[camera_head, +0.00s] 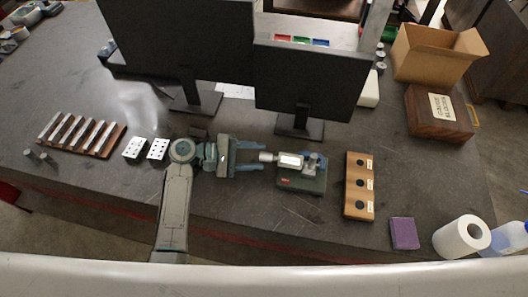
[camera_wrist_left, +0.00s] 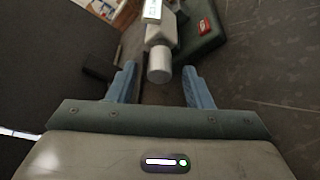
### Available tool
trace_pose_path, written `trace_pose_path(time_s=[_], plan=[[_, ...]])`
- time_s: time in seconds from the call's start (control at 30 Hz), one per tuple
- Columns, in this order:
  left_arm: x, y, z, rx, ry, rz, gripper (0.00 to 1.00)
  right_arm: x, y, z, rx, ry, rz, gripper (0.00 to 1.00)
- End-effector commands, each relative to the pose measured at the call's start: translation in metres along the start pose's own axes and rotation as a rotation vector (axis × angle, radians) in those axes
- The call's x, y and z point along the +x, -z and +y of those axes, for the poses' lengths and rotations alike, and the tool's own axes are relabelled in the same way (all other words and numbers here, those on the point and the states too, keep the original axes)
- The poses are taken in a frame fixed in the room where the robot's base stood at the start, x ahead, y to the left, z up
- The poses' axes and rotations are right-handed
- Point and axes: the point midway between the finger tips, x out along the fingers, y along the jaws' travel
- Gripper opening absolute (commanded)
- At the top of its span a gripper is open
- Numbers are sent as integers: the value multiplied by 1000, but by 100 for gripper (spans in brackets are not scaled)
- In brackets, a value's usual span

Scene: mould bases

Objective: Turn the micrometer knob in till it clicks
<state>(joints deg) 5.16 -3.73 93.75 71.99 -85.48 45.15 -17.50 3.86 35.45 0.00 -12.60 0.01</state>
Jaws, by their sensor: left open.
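The micrometer (camera_head: 290,160) rests on a dark green stand (camera_head: 302,181) near the middle of the table in the head view. Its pale knob (camera_head: 266,156) points left, toward my left gripper (camera_head: 250,157). My left gripper is open, with its blue fingers pointing right. In the left wrist view the knob (camera_wrist_left: 159,65) lies ahead of and roughly between the open fingertips (camera_wrist_left: 158,78). The fingers are apart from the knob, one on either side, and I see no contact. My right gripper is not in view.
Two dark monitors (camera_head: 312,80) stand behind the micrometer. A wooden block with black holes (camera_head: 359,186) lies to its right, with a purple sponge (camera_head: 404,233) and paper roll (camera_head: 462,237) farther right.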

Motion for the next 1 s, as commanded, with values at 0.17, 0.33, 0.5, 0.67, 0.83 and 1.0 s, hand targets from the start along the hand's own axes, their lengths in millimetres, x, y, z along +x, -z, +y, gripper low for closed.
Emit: trace_pose_path(time_s=[0.17,0.33,0.5,0.67,0.83,1.0], plan=[[22,-2,2,-1,-1,-2,46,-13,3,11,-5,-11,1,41],[29,0,0,0,1,0,46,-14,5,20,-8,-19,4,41],[29,0,0,1,1,0,46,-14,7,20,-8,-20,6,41],[29,0,0,0,1,0,20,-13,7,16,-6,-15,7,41],[29,0,0,1,1,0,1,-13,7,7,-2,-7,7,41],[30,3,-5,70,-30,-1,1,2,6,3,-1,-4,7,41]])
